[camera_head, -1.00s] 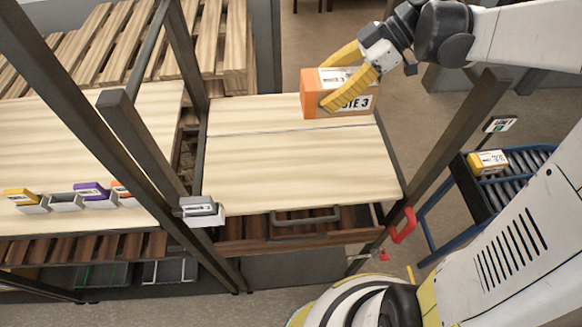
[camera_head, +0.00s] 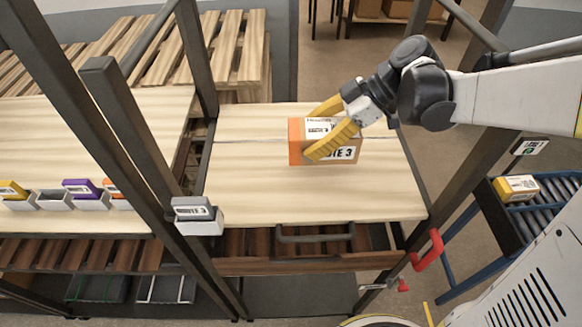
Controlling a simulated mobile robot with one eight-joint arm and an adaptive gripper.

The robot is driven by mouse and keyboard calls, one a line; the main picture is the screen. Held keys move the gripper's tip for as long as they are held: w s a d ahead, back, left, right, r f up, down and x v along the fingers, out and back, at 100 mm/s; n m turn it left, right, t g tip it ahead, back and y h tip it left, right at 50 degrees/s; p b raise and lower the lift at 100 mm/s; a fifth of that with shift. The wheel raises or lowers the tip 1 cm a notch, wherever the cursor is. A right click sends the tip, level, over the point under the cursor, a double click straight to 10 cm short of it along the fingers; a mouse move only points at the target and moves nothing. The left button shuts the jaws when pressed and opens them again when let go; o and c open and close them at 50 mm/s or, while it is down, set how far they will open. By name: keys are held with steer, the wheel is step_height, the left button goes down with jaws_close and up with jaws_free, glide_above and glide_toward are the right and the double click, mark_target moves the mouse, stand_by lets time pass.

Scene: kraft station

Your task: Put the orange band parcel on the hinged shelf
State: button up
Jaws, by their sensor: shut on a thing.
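The orange band parcel (camera_head: 296,147) is a brown box with an orange end, a white label on top and a side label ending in "TE 3". My gripper (camera_head: 328,128), with yellow fingers, is shut on it. The parcel is over the middle of a light wooden shelf (camera_head: 260,197) with a hinge-like seam across it and a grey handle (camera_head: 315,236) below its front edge. I cannot tell whether the parcel touches the shelf. The far finger is partly hidden behind the parcel.
Dark metal posts (camera_head: 140,145) stand left of the shelf. A grey label box (camera_head: 197,215) sits at its front left corner. A red handle (camera_head: 428,250) is at the right. A roller conveyor (camera_head: 556,195) holds a yellow-banded parcel (camera_head: 516,188). The shelf around the held parcel is bare.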

steer(key=a+f, duration=0.2)
steer(key=a, duration=0.1)
steer(key=a+f, duration=0.1)
steer(key=a, duration=0.1)
steer(key=shift+s+a+f+b, duration=0.1)
steer(key=shift+s+a+b, duration=0.05)
steer(key=shift+s+b, duration=0.15)
steer(key=shift+f+b, duration=0.55)
steer(key=shift+f, duration=1.45)
steer(key=shift+f, duration=0.15)
steer(key=o, duration=1.4)
